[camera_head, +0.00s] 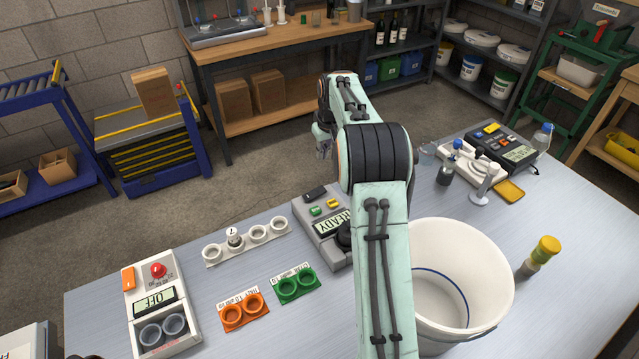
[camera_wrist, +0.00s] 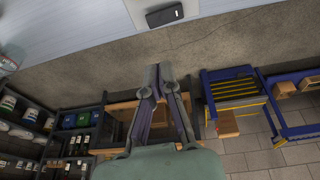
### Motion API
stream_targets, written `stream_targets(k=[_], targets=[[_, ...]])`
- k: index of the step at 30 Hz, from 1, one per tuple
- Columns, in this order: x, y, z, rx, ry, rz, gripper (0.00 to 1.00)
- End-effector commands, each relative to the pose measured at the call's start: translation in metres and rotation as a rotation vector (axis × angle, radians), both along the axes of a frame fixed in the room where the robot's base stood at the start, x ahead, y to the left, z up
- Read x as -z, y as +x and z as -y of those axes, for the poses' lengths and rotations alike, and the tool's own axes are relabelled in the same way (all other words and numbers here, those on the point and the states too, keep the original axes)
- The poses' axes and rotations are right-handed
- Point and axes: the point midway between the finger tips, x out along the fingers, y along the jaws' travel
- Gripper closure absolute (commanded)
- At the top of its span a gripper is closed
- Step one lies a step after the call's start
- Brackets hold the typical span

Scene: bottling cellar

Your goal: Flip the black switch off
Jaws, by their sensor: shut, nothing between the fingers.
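A small black switch (camera_head: 315,192) sits at the far edge of the grey device (camera_head: 308,228), whose display reads READY upside down. In the wrist view a black switch (camera_wrist: 165,15) shows at the top on a pale housing; its on or off position is unclear. My gripper (camera_wrist: 160,72) is shut and empty, its fingertips together below the switch in that view and apart from it. In the head view my gripper (camera_head: 323,148) is small and partly hidden behind my arm, beyond the table's far edge. My arm also covers the right part of the device.
A white bucket (camera_head: 480,250) stands right of my arm. An OFF-display box (camera_head: 150,325), an orange holder (camera_head: 243,312), a green holder (camera_head: 298,287) and a white cup rack (camera_head: 213,252) stand left. Another display device (camera_head: 520,155) stands at the back right. Floor lies beyond the table.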

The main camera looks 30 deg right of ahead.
Motion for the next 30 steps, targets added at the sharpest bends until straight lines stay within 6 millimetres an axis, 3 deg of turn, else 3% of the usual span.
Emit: stream_targets(k=[8,24,30], targets=[[0.010,0.003,0.000,-0.001,0.001,-0.001,1.00],[0.111,0.028,0.007,0.000,0.001,-0.003,1.00],[0.131,0.029,0.010,0.000,0.000,0.000,1.00]])
